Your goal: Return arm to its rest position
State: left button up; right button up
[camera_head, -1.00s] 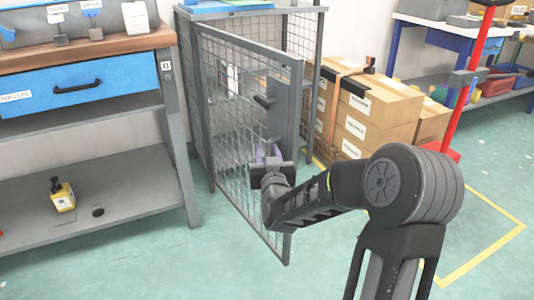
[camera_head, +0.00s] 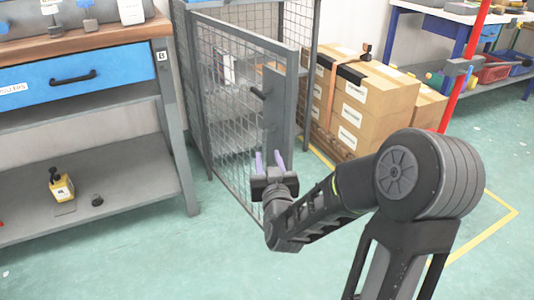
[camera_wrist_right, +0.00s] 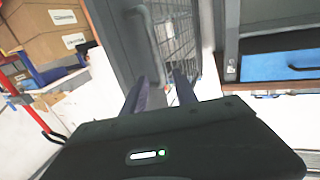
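My right gripper (camera_head: 268,160) is in the middle of the head view, in front of the wire-mesh cage door (camera_head: 228,110). Its two purple fingers are apart with nothing between them. The fingers also show in the right wrist view (camera_wrist_right: 160,93), spread and empty. The door's handle (camera_head: 258,93) is just above and left of the fingers, and the gripper appears clear of it. The door stands ajar from the cage. My left gripper is not in the head view.
Stacked cardboard boxes (camera_head: 375,105) and a red post (camera_head: 466,70) are at the right. The green floor in front is open.

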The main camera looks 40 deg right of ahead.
jog(key=shift+f, duration=0.15)
dwell(0.3)
